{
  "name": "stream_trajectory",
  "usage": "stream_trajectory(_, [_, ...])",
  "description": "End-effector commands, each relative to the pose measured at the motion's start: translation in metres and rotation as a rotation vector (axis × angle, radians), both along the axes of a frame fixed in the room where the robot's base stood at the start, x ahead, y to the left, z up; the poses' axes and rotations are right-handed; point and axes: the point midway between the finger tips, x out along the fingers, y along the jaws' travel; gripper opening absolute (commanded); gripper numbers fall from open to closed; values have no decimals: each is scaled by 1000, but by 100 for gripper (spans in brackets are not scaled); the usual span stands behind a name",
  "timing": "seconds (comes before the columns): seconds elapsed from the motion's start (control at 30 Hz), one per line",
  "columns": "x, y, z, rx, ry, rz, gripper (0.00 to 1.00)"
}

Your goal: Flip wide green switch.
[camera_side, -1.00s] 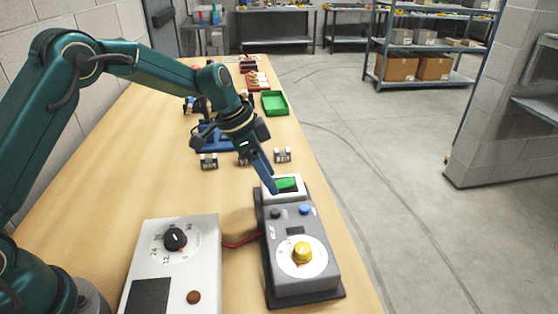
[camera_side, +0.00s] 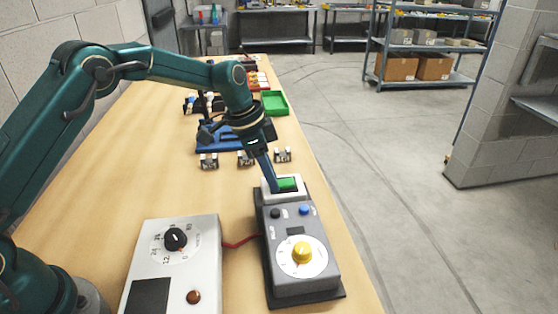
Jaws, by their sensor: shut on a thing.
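The wide green switch (camera_side: 288,184) sits in a white frame at the far end of a grey control box (camera_side: 318,259). My gripper (camera_side: 271,187) points down at the left edge of this switch. Its narrow dark blue fingers look close together, and it is shut on the switch. The fingers hide the left part of the switch and its frame, and the exact contact is too small to make out.
The grey box also has a black button (camera_side: 275,213), a blue button (camera_side: 304,210) and a yellow knob (camera_side: 302,251). A white panel (camera_side: 209,258) with a black dial (camera_side: 174,239) stands to the left. Small metal parts (camera_side: 245,158) and a green tray (camera_side: 274,103) lie beyond.

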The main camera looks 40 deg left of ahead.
Motion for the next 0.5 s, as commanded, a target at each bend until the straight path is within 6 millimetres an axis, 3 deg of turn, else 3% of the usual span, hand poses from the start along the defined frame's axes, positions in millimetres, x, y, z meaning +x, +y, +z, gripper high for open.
stream_trajectory(0.5, [6,-9,4,96,93,-3,0])
